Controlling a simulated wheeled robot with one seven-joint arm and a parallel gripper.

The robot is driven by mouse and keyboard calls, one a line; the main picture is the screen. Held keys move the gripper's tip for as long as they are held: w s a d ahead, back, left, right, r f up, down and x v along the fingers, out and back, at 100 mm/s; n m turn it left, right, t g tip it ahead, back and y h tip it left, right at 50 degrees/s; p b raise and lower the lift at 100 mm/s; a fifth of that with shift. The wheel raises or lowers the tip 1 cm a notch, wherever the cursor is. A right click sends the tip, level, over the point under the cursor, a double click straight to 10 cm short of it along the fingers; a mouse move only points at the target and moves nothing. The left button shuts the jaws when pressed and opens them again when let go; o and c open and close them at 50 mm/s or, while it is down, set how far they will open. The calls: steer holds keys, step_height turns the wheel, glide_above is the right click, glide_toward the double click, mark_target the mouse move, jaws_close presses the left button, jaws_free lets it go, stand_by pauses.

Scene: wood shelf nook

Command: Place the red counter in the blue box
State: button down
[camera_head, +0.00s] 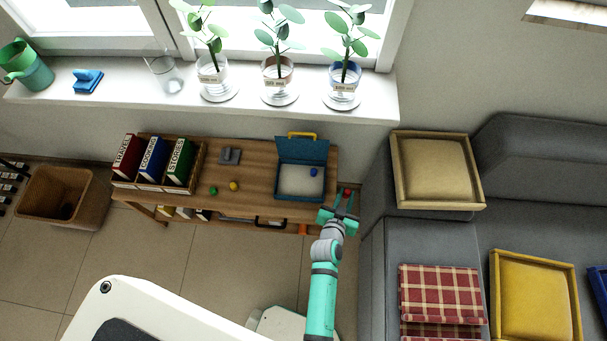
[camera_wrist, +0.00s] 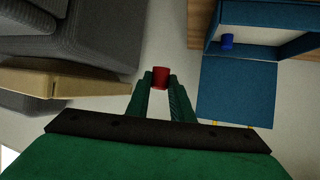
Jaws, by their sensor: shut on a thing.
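The red counter (camera_wrist: 160,77) is a small red cylinder between my fingertips in the wrist view. It also shows in the head view (camera_head: 347,191). My gripper (camera_head: 344,203) is shut on it and holds it just right of the wooden bench's right end, outside the box. The blue box (camera_head: 278,186) stands on the bench with its lid open at the back and a pale inside. A blue counter (camera_head: 313,172) lies in the box. The box and blue counter (camera_wrist: 227,41) also show at the upper right of the wrist view.
On the wooden bench (camera_head: 256,164) are a green counter (camera_head: 213,190), a yellow counter (camera_head: 234,185), a small grey item (camera_head: 229,155) and a rack of books (camera_head: 180,160). A grey sofa (camera_head: 372,200) with a framed cushion (camera_head: 437,168) stands close right of my gripper.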

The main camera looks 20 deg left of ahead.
steer(key=s+a+r+m+h, duration=0.1)
steer(key=s+a, duration=0.3)
steer(key=a, duration=0.5)
steer(key=s+a, duration=0.4)
steer(key=a, duration=0.6)
glide_above(311, 187)
steer(key=shift+h, duration=0.3)
step_height(311, 187, down, 9)
steer(key=shift+s+a+r, duration=0.1)
steer(key=shift+s+a, duration=0.05)
steer(key=shift+f, duration=0.25)
steer(key=shift+w+f, duration=0.2)
steer(key=shift+f, duration=1.4)
steer(key=shift+f, duration=0.1)
steer(key=c, duration=1.6)
jaws_free()
steer(key=shift+o, duration=0.2)
